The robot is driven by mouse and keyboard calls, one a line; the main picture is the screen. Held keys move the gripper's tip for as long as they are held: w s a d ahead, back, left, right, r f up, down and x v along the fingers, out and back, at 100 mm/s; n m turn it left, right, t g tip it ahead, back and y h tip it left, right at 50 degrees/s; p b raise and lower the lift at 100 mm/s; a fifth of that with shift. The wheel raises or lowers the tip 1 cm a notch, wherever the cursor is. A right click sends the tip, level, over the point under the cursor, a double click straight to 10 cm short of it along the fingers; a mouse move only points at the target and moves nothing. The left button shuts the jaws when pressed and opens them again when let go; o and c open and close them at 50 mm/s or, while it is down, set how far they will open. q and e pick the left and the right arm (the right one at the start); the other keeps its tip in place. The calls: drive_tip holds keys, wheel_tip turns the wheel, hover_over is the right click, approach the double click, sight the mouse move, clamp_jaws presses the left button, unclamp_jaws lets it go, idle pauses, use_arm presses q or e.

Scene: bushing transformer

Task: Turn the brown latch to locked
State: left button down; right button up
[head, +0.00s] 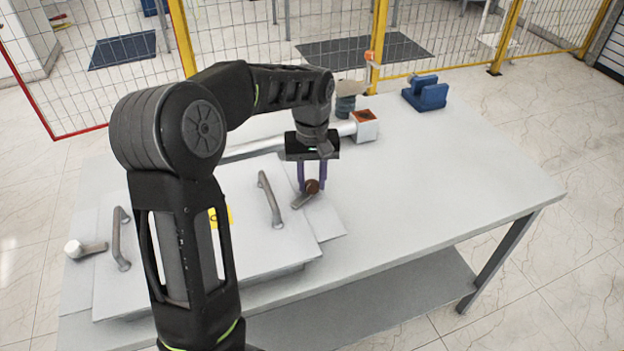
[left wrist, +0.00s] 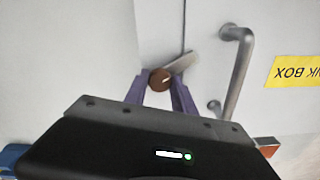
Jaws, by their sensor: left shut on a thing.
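The brown latch (head: 312,187) is a round brown knob with a grey lever, at the right edge of the grey box lid (head: 245,225) on the table. In the left wrist view the brown knob (left wrist: 160,79) lies between the fingertips, and its grey lever (left wrist: 181,64) points up and right toward the lid's handle. My left gripper (head: 311,184) reaches down from above, its purple fingers shut on the brown knob. The same gripper shows in the left wrist view (left wrist: 161,88). My right gripper is not in view.
Two grey handles (head: 270,199) (head: 122,240) stand up from the lid. A white-knobbed latch (head: 74,249) sits at its left side. Behind are a pipe with an orange-ended square fitting (head: 365,126) and a blue block (head: 426,93). The table's right side (head: 460,170) is clear.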

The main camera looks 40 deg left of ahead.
sight(311, 184)
use_arm(q)
drive_tip(key=m, duration=0.5)
drive_tip(key=shift+m, duration=0.4)
drive_tip(key=c, duration=1)
unclamp_jaws()
drive_tip(key=shift+c, duration=0.2)
wheel_tip(311, 184, up, 8)
drive_tip(key=shift+f+b, duration=0.1)
drive_tip(key=shift+b, duration=0.35)
